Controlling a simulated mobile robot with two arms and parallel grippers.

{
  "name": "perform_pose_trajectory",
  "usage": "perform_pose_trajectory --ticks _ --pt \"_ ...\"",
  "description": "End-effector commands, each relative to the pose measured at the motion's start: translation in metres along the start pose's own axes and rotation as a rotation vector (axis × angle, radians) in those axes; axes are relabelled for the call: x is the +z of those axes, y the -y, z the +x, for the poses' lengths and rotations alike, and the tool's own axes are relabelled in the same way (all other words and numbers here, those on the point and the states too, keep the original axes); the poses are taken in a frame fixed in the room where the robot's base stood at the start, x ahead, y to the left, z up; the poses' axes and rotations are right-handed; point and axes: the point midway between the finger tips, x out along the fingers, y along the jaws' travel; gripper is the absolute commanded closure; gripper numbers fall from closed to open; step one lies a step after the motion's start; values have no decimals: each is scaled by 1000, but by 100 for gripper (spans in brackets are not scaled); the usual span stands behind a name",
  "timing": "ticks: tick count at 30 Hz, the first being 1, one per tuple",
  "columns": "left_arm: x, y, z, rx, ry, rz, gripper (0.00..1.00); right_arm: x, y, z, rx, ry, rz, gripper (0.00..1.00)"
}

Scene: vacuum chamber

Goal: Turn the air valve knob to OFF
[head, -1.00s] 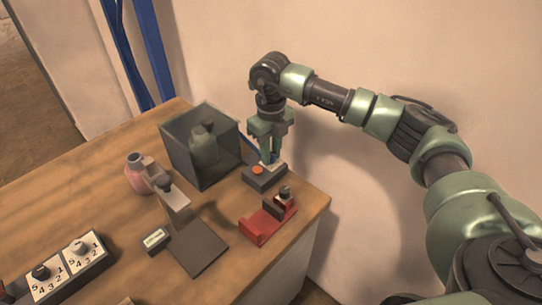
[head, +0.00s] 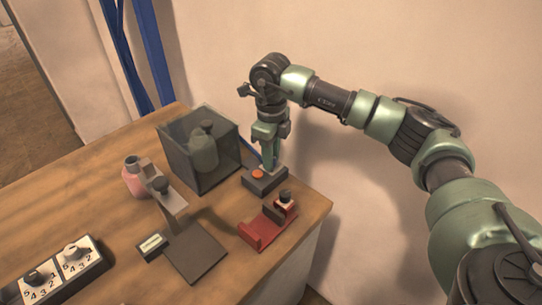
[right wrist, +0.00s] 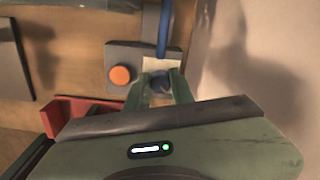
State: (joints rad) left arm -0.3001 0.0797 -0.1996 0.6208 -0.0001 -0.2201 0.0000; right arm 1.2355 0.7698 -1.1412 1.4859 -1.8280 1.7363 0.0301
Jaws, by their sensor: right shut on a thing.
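A dark knob (right wrist: 159,84) sits on a pale label plate (right wrist: 150,65) at one end of a small grey box (head: 262,184), beside an orange button (head: 258,174). The orange button also shows in the right wrist view (right wrist: 121,75). My right gripper (head: 268,166) points down over the box. In the right wrist view its two fingers (right wrist: 160,82) are on either side of the knob, shut on it. The fingers hide the knob in the head view, and any OFF marking cannot be read. My left gripper is not in view.
A clear chamber box (head: 218,125) with a grey-green bottle inside stands left of my gripper. A red stand (head: 253,233) is in front. A pink bottle (head: 134,180), a grey plate (head: 196,252) and numbered dials (head: 72,254) are further left. The wall is close on the right.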

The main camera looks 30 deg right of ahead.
Motion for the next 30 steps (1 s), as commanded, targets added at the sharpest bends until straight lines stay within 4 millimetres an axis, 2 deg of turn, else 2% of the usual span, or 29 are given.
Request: perform_pose_trajectory --ticks 5,6,8,17,20,30 --pt "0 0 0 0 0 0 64 0 0 -1 -1 2 0 100" --pt "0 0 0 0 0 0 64 0 0 -1 -1 2 0 72" --pt "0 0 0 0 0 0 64 0 0 -1 -1 2 0 55" --pt "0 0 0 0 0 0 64 0 0 -1 -1 1 1 55" --pt "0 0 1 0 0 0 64 1 0 -6 -1 3 1 55" --pt "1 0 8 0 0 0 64 1 1 -60 -2 4 1 55"
